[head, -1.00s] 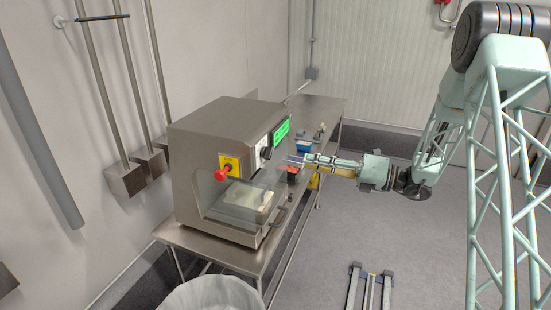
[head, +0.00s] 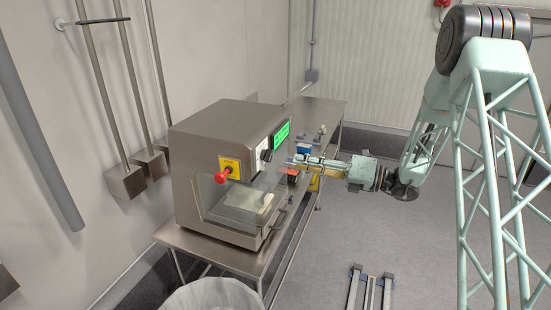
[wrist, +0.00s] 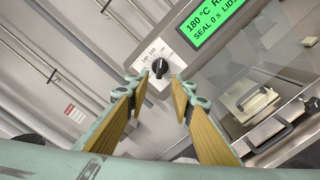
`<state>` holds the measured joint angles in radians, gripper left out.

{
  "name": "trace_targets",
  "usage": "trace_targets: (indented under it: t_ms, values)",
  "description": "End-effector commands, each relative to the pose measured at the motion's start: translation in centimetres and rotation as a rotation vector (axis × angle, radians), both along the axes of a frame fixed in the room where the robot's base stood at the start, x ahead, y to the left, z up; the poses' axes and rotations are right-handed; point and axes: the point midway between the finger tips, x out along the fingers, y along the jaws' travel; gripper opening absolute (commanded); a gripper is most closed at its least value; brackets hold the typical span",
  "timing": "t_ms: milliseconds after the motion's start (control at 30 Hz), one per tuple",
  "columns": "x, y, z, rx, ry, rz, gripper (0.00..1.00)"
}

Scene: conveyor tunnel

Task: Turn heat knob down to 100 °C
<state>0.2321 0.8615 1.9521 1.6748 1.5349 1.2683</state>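The heat knob (wrist: 160,68) is a black dial with a pointer on a white scale plate, seen beyond my fingertips in the wrist view. It also shows on the machine's front in the head view (head: 266,156). The green display (wrist: 215,22) beside it reads 180 °C; the rest of its text is partly cut off. My gripper (wrist: 160,84) is open, its two yellow-padded fingers apart with the knob showing between their tips. In the head view my gripper (head: 296,160) points left at the machine, close to the knob; contact cannot be made out.
The steel sealing machine (head: 215,125) stands on a metal table (head: 190,240). A red emergency button (head: 221,177) on a yellow plate sits left of the knob. A clear lid with a handle (head: 279,219) is below. Small items lie behind my gripper.

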Motion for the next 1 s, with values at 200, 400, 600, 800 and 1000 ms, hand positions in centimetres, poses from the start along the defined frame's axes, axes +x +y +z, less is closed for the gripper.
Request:
trace_targets:
  t_ms: [200, 400, 600, 800, 1000]
  values:
    - [0.8, 2.6, 0.0, 0.001, 0.0, 0.002, 0.22]
    - [1.6, 4.8, 0.0, 0.0, 0.0, 0.001, 0.22]
    - [2.4, 7.0, 0.0, 0.0, 0.0, 0.001, 0.22]
    - [3.0, 8.7, 0.0, 0.0, 0.0, 0.001, 0.22]
    - [3.3, 9.4, 0.0, 0.002, 0.0, 0.0, 0.22]
